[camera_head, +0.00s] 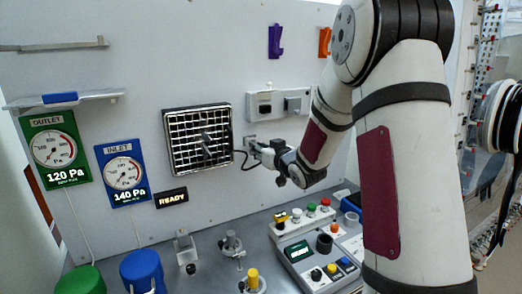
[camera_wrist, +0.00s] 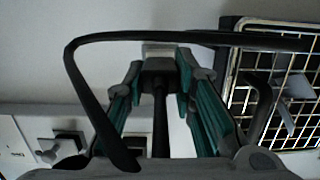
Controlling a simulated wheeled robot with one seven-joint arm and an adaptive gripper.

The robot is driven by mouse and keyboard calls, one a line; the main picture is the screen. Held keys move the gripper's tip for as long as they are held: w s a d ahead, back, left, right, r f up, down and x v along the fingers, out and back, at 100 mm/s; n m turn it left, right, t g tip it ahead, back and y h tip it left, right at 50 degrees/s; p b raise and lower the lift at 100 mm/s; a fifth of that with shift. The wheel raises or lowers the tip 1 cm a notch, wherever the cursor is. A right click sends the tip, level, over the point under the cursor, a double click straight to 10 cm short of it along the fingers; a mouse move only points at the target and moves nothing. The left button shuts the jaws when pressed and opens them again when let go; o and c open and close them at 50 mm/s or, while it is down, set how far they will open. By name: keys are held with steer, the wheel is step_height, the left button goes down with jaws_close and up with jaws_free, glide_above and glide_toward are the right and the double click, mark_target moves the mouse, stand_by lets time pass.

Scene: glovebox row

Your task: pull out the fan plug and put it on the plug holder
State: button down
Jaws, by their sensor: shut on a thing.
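The fan (camera_head: 198,138) is a square grilled unit on the back wall; part of its grille (camera_wrist: 290,75) shows at the right in the wrist view. My gripper (camera_head: 256,149) is at the wall just right of the fan. In the wrist view its teal-padded fingers (camera_wrist: 160,72) are shut on the dark fan plug (camera_wrist: 159,65). A pale socket (camera_wrist: 160,48) lies right beyond the plug; I cannot tell whether the plug is fully seated. A black cable (camera_wrist: 78,75) loops from the plug side toward the fan. I cannot tell which fixture is the plug holder.
A purple hook (camera_head: 275,41) and an orange hook (camera_head: 324,41) hang high on the wall. A switch panel (camera_head: 278,102) sits above my gripper. Below stand a button console (camera_head: 312,262), a yellow-topped fixture (camera_head: 253,279) and small metal stands. Gauges (camera_head: 55,150) are at left.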

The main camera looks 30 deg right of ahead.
steer(key=shift+w+b, duration=0.4)
steer(key=shift+w, duration=0.65)
steer(key=c, duration=1.2)
jaws_free()
steer(key=shift+c, duration=0.2)
steer(key=s+r, duration=0.1)
steer(key=s, duration=1)
steer(key=shift+s+r, duration=0.4)
steer(key=s+a+r+g, duration=0.1)
steer(key=s+a+g, duration=0.4)
steer(key=s, duration=1)
steer(key=s+a+r+g, duration=0.1)
steer(key=s+a+g, duration=0.4)
steer(key=s+a, duration=0.6)
steer(key=s, duration=0.3)
steer(key=shift+s+a+r+g, duration=0.2)
steer(key=shift+s+a+g, duration=0.1)
steer(key=shift+s+a, duration=0.05)
